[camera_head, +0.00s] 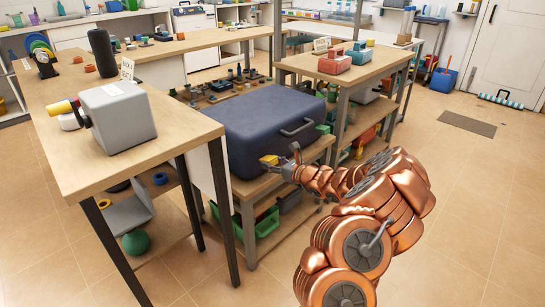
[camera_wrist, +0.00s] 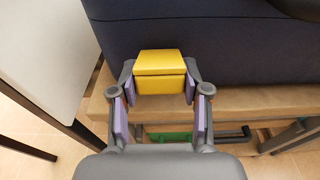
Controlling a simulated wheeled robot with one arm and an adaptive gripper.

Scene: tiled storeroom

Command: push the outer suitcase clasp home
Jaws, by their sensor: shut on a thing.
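The dark blue suitcase (camera_head: 258,128) lies on a wooden shelf table, its handle on the side near my arm; its lower side also shows in the wrist view (camera_wrist: 230,45). A yellow clasp (camera_head: 268,160) is at the suitcase's near lower side. In the wrist view the yellow clasp (camera_wrist: 159,62) sits against the blue side, with a seam across it. My gripper (camera_wrist: 160,84) is shut on the clasp, a dark finger with a purple pad at each side. In the head view my gripper (camera_head: 276,161) is small. I cannot tell whether the clasp is fully home.
A wooden table (camera_head: 85,182) with a grey box (camera_head: 117,115) stands close on the left; its leg and panel edge are near my gripper. Another table (camera_head: 345,72) with red and teal cases is behind right. Green bins are on the shelf below. Floor at right is clear.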

